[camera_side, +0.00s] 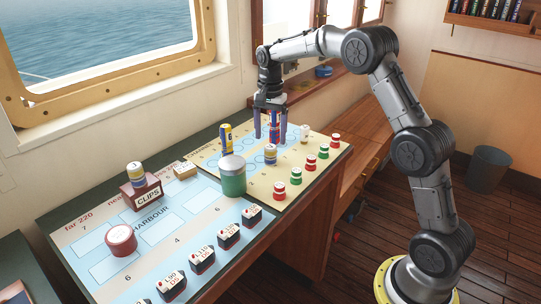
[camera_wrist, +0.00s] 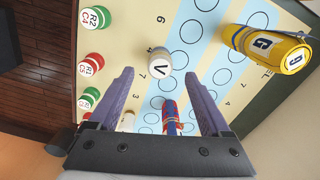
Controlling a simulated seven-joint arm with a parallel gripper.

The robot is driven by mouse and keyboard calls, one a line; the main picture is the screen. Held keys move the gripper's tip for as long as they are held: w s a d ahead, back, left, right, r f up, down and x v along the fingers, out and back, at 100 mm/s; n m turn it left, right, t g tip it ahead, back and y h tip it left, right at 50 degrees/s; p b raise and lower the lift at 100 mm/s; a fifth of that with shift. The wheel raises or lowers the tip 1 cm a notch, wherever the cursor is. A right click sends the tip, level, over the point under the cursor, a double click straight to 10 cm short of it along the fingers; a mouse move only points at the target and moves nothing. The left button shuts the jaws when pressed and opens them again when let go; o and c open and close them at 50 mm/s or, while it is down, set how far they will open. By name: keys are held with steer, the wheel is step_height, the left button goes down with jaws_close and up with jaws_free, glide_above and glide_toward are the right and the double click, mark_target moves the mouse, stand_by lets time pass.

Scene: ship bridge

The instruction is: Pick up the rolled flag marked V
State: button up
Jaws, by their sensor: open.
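The rolled flag marked V (camera_wrist: 158,65) stands upright on the chart in the wrist view, pale with a letter V on its top. In the side view it seems to be the short pale, yellow and blue roll (camera_side: 270,155) in front of my gripper. My gripper (camera_side: 270,136) points down, open, with its fingertips above and behind that roll. In the wrist view the fingertips (camera_wrist: 160,74) lie either side of the V roll in the picture, touching nothing that I can see. A red and blue roll (camera_wrist: 172,118) shows between the fingers, partly hidden.
A yellow and blue roll (camera_wrist: 268,48) stands to the right in the wrist view. A pale roll (camera_side: 304,132) stands right of my gripper. Red and green pieces (camera_side: 309,162) line the chart's right edge. A green pot (camera_side: 232,178) and a CLIPS box (camera_side: 142,193) stand left.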

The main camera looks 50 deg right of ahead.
mark_target(270, 147)
steer(key=shift+d+f, duration=0.1)
steer(key=shift+f, duration=2.8)
jaws_close()
